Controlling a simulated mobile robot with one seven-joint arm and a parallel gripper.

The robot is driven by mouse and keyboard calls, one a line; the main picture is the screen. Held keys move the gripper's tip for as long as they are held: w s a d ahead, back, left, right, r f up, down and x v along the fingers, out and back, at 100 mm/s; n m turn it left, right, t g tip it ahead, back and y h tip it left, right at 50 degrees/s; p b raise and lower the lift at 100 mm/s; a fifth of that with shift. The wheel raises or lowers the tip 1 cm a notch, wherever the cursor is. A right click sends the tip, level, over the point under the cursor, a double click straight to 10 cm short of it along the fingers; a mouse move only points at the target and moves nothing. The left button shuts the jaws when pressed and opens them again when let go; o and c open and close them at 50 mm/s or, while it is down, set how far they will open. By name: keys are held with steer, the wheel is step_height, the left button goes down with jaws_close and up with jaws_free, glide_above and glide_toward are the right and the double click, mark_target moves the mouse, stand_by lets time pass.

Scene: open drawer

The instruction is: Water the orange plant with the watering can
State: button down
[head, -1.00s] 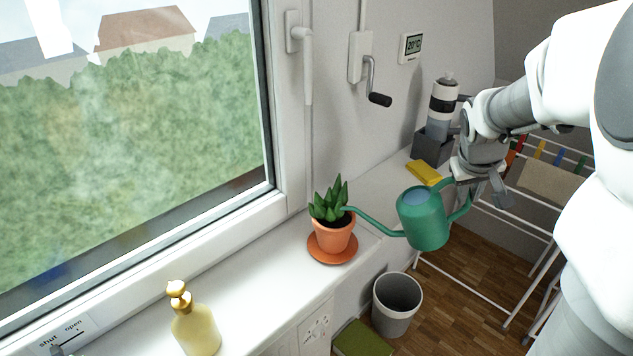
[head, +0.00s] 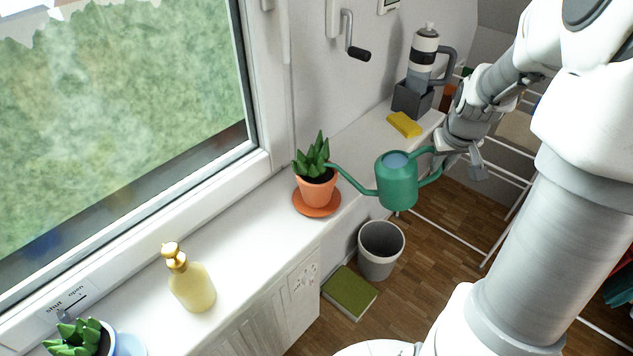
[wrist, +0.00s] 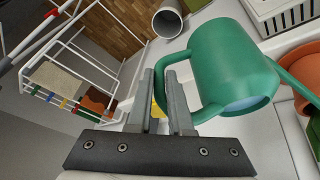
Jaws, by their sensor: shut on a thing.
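The green watering can (head: 397,186) is held in the air just off the front edge of the sill. My gripper (head: 460,160) is shut on its handle; in the wrist view my gripper (wrist: 163,92) has the handle between its fingers beside the can (wrist: 232,66). The can looks nearly upright, and its long spout points left, with the tip by the leaves of the orange plant. That plant has green leaves (head: 313,157), an orange pot (head: 317,188) and an orange saucer (head: 316,207) on the sill. I see no water coming out.
On the sill stand a yellow soap bottle (head: 192,287), a second plant (head: 80,338) in a blue pot at bottom left, a yellow sponge (head: 404,124) and a bottle in a grey holder (head: 412,98). A bin (head: 381,250) stands on the floor below; a drying rack is behind.

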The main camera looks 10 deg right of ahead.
mark_target(435, 178)
steer(key=shift+f+y+p, duration=0.3)
steer(key=shift+f+p, duration=0.05)
steer(key=shift+f, duration=0.2)
steer(key=shift+a+f+y+b, duration=0.1)
steer(key=shift+f+y+b, duration=0.45)
steer(key=shift+f, duration=0.85)
